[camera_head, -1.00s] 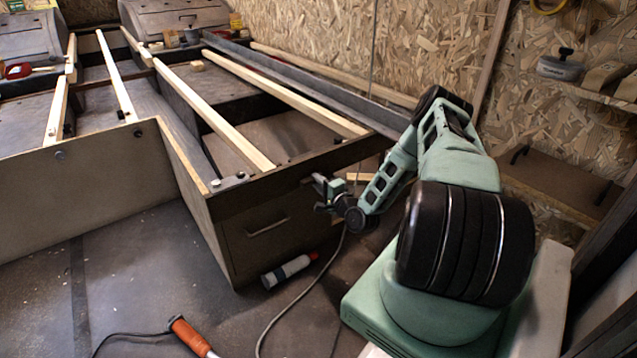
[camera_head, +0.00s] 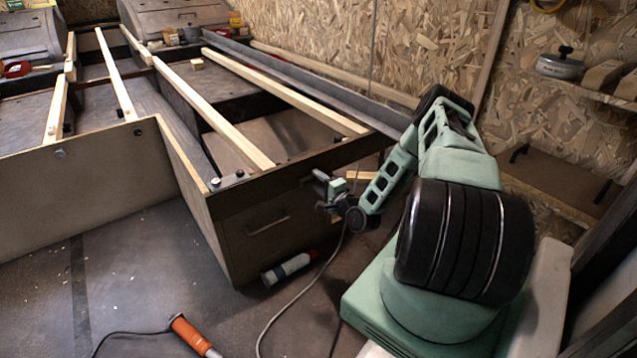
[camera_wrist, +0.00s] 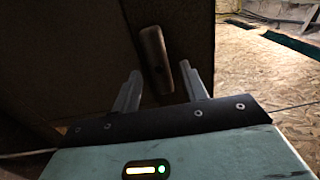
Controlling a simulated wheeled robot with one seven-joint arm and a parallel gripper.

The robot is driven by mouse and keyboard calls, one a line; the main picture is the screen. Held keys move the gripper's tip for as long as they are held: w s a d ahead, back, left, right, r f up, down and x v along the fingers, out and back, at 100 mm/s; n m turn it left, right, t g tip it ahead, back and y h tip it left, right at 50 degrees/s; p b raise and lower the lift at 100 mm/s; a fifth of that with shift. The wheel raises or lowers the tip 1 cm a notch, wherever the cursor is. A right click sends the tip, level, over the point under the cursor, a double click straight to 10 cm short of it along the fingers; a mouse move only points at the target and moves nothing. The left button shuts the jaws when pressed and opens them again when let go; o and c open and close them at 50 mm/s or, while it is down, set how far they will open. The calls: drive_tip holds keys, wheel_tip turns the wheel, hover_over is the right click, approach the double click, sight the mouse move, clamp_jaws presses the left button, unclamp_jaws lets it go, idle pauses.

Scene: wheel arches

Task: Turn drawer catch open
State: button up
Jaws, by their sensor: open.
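The drawer catch (camera_wrist: 156,58) is a dark, rounded bar on the dark panel, seen in the wrist view. It stands slightly off vertical, its top leaning left. My gripper (camera_wrist: 160,78) is open, with one finger on each side of the catch's lower part. Gaps show between the catch and both fingers. In the head view my gripper (camera_head: 318,190) is at the right end of the dark cabinet, where it hides most of the catch. The drawer front (camera_head: 285,241) with its bar handle (camera_head: 267,225) sits flush in the cabinet, below and left of the gripper.
Pale wooden slats (camera_head: 210,112) lie across the frame above the drawer. A bottle (camera_head: 287,269) lies on the floor before the drawer. A cable (camera_head: 300,300) runs over the floor near my base. An orange-handled tool (camera_head: 192,335) lies at the front.

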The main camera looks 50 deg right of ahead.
drive_tip(key=p+v, duration=0.4)
drive_tip(key=v, duration=1.3)
drive_tip(key=shift+p, duration=0.35)
drive_tip(key=shift+d, duration=0.1)
